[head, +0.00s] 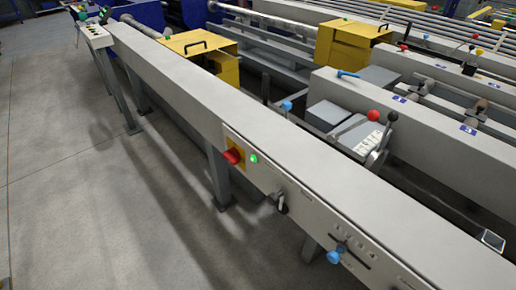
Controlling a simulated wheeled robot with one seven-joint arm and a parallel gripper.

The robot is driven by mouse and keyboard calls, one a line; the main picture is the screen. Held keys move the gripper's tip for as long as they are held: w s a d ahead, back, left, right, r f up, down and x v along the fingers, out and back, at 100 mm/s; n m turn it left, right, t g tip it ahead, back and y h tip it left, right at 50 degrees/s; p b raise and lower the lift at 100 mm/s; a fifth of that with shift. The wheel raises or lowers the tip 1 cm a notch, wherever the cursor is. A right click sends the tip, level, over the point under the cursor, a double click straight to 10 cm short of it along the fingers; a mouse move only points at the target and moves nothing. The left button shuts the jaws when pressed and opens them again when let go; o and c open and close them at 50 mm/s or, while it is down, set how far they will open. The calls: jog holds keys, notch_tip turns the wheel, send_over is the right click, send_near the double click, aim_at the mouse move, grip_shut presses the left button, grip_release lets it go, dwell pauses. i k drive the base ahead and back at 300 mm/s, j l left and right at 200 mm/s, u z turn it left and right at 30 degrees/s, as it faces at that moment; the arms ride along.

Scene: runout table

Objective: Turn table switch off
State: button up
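A red rotary switch (233,156) sits on a yellow plate on the side face of the long grey runout table (185,85). A green lamp (253,158) glows just right of it. Further right on the same face is a small dark-and-grey lever handle (281,203), then a blue knob (334,257) below a slot. No label that I can read says which is the table switch. My gripper is not in view.
Yellow boxes (205,52) stand behind the beam, and levers with red and black balls (373,115) rise right of centre. A control box (95,33) is at the far left end. The grey floor (90,180) left of the table is clear.

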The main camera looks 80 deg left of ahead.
aim_at(232, 156)
jog(key=k+u, duration=0.15)
jog(key=u, duration=1.85)
jog(key=i+j, duration=0.1)
jog(key=j, duration=0.25)
jog(key=j+u, duration=0.1)
jog(key=j, duration=0.2)
jog(key=i+j, duration=0.15)
jog(key=j, duration=0.2)
